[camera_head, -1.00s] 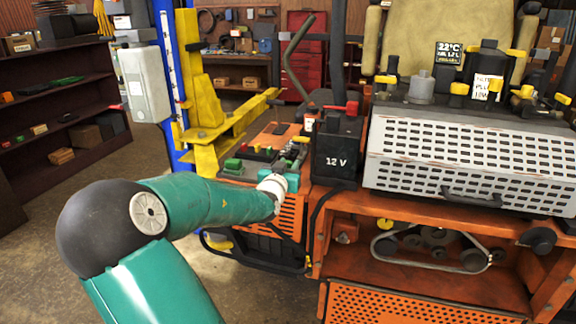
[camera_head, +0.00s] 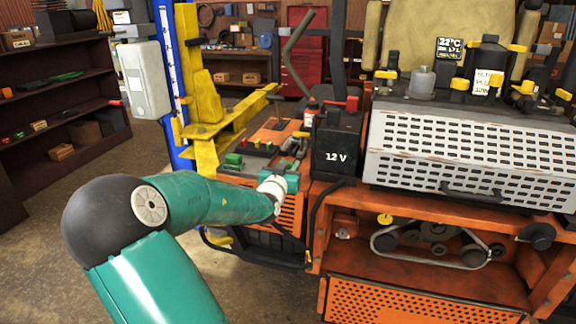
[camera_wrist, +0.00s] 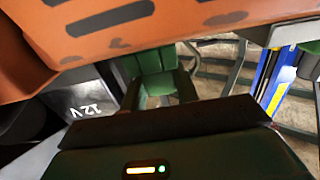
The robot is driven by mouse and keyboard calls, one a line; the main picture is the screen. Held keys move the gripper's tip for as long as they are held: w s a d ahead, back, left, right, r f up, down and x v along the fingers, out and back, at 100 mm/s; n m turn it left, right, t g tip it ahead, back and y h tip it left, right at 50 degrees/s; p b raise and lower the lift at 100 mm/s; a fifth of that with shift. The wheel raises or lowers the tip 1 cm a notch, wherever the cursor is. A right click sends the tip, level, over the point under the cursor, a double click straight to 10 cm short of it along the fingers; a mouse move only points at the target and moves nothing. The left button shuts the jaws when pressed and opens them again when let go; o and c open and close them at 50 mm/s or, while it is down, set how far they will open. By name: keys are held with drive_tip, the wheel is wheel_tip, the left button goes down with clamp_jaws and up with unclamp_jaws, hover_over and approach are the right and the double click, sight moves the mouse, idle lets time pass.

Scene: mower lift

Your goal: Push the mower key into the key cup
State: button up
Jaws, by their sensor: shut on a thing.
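In the head view my gripper (camera_head: 291,152) reaches over the orange left deck (camera_head: 270,135) of the mower, just left of the black 12 V battery. It is small there and partly hidden by my wrist. In the wrist view my gripper (camera_wrist: 156,78) shows as green and dark fingers drawn together, with the dark palm below. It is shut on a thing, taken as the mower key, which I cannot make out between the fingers. The key cup is not clearly distinguishable. An orange panel (camera_wrist: 160,22) fills the top of the wrist view, close to the fingers.
The 12 V battery (camera_head: 337,143) stands right beside my gripper; it also shows in the wrist view (camera_wrist: 85,100). A green block (camera_head: 233,160) sits on the deck's left edge. The yellow lift arm (camera_head: 215,130) and blue post (camera_head: 168,75) stand to the left. A perforated grey cover (camera_head: 460,160) is to the right.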

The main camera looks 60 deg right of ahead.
drive_tip(key=shift+f, duration=0.2)
drive_tip(key=o, duration=1)
drive_tip(key=shift+o, duration=0.2)
drive_tip(key=shift+a, duration=0.1)
drive_tip(key=s+a, duration=0.2)
drive_tip(key=a, duration=1.1)
drive_tip(key=shift+a, duration=0.2)
